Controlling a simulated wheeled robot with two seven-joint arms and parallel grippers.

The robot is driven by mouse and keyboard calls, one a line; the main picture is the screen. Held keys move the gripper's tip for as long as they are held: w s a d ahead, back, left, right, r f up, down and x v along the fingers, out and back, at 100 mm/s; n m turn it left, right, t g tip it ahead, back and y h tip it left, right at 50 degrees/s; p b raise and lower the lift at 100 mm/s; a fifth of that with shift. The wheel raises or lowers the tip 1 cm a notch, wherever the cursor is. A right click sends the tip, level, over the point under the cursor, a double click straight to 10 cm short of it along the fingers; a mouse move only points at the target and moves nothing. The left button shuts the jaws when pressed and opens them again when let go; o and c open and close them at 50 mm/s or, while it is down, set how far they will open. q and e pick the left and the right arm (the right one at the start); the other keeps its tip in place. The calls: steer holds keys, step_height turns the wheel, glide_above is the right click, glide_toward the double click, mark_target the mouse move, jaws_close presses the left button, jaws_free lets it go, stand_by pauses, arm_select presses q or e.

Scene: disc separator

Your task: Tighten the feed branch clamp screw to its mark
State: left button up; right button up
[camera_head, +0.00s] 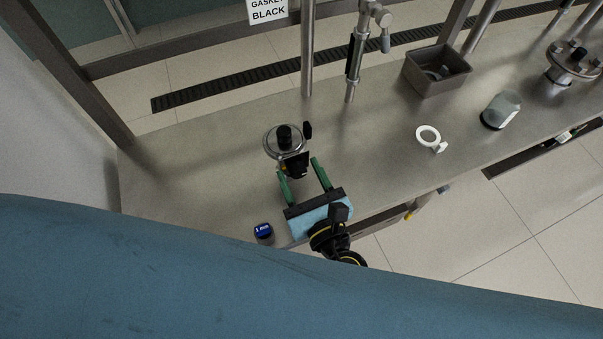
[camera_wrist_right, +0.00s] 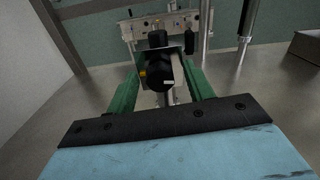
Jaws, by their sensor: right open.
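A small metal fitting with a round steel flange (camera_head: 270,139) and a black cap (camera_head: 284,134) on top stands on the bench. A black knob (camera_head: 297,164) sits on its near side; I take it for the clamp screw. My right gripper (camera_head: 298,168) has green fingers, open and spread on either side of this knob. In the right wrist view the knob (camera_wrist_right: 158,75) faces me between the fingers, with a yellow spot at its left and a small pale mark. I cannot tell whether the fingers touch it. My left gripper is not in view.
A blue-capped jar (camera_head: 263,231) stands left of my right gripper. Further right are a white ring (camera_head: 428,136), a grey bin (camera_head: 437,71), a grey-white bottle (camera_head: 501,110) and a bolted flange (camera_head: 572,64). A vertical pipe (camera_head: 307,50) rises behind. The bench's left part is clear.

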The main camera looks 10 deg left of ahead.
steer(key=c, duration=1)
